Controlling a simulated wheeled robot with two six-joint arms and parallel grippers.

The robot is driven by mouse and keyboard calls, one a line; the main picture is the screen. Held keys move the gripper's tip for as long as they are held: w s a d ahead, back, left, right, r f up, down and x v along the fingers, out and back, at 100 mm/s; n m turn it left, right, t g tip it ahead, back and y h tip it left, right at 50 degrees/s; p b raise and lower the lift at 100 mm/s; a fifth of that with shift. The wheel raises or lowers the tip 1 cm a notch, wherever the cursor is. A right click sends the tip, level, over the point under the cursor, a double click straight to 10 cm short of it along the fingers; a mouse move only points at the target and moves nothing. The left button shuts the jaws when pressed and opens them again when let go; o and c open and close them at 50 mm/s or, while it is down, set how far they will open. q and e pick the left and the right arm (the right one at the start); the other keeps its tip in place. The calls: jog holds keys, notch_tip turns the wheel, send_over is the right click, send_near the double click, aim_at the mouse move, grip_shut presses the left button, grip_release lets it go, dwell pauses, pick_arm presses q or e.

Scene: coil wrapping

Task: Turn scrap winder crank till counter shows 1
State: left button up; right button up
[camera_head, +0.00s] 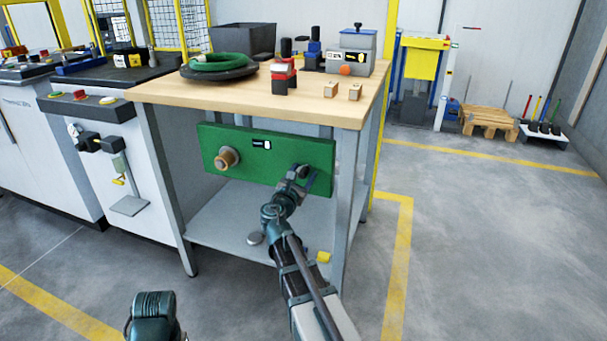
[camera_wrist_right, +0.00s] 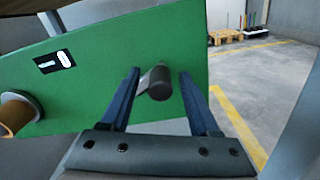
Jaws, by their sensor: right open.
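The scrap winder is a green panel (camera_head: 213,138) fixed under the front edge of the workbench. A copper-coloured spool (camera_head: 227,158) sits on its left, and it also shows in the right wrist view (camera_wrist_right: 17,115). The small counter (camera_head: 262,144) has a white digit window, also in the wrist view (camera_wrist_right: 54,61); the digit is too small to read surely. My right gripper (camera_head: 306,178) is at the panel's right end. In the wrist view its open blue fingers (camera_wrist_right: 158,74) stand either side of the dark crank handle (camera_wrist_right: 157,84), with gaps visible.
The wooden bench top (camera_head: 170,95) holds a green coil (camera_head: 218,62), a grey bin (camera_head: 243,38) and small devices. A grey shelf (camera_head: 215,225) lies below the panel. A white machine (camera_head: 125,160) stands left.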

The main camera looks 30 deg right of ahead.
jog(key=shift+d, duration=0.1)
grip_shut()
dwell(0.3)
jog(key=shift+f, duration=0.15)
jog(key=m, duration=0.1)
jog(key=f+m+b, duration=0.1)
jog(key=m, duration=0.1)
jog(key=shift+s+d+f+b, duration=0.1)
jog(key=shift+d+f+b, duration=0.05)
jog(key=shift+b, duration=0.15)
jog(key=w+a+f+m+b, duration=0.1)
jog(key=w+f+m+b, duration=0.1)
jog(key=m, duration=0.8)
jog(key=w+a+f+m+b, duration=0.2)
jog(key=f+m+b, duration=0.1)
jog(key=m, duration=0.7)
jog(key=shift+a+f+m+b, duration=0.2)
jog(key=shift+f+m+b, duration=0.2)
jog(key=shift+b, duration=0.05)
